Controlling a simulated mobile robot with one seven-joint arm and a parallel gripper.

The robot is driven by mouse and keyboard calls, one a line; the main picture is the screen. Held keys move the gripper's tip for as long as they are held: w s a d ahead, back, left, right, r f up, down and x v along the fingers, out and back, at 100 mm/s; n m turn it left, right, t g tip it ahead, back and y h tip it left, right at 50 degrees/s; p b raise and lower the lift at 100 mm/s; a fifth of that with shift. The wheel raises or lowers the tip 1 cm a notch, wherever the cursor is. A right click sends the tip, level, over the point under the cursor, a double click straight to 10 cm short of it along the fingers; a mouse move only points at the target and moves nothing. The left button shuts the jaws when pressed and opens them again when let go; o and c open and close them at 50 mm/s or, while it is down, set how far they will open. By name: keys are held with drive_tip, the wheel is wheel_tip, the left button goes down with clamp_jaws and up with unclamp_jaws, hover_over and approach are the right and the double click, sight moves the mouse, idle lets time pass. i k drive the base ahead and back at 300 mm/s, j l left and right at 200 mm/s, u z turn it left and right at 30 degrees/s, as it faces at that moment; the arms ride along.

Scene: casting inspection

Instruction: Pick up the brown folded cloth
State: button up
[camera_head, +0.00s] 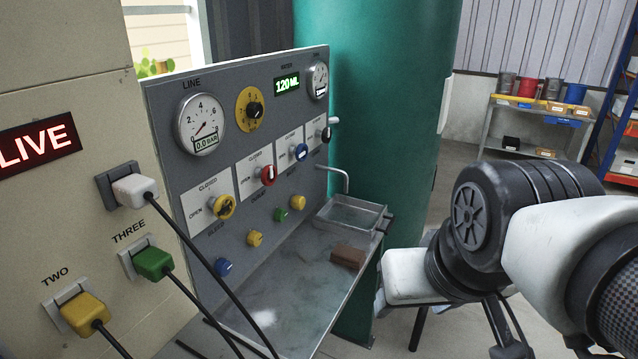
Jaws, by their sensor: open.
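The brown folded cloth (348,257) lies on the grey metal bench top (300,290), near its right edge and just in front of the metal basin (352,214). It looks like a small flat block, and nothing covers it. My arm reaches in from the right side, with a black joint and a white link to the right of the bench. The white link ends a short way to the right of the cloth, apart from it. I cannot make out my gripper or its fingertips in this view.
A grey panel (240,150) with gauges and coloured knobs stands behind the bench. Black cables hang from the white (135,190), green (153,263) and yellow (84,313) plugs across the left front. A teal tank (385,120) stands behind. A shelf (535,130) holds cans.

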sight(349, 257)
drive_tip(key=i+l+u, duration=0.1)
drive_tip(key=l, duration=0.35)
drive_tip(key=i+l+u, duration=0.15)
drive_tip(key=l, duration=0.25)
drive_tip(key=l+u, duration=0.1)
drive_tip(key=l, duration=0.35)
drive_tip(key=i+l+u, duration=0.45)
drive_tip(key=i+l, duration=0.4)
drive_tip(key=i, duration=0.2)
drive_tip(key=u, duration=0.05)
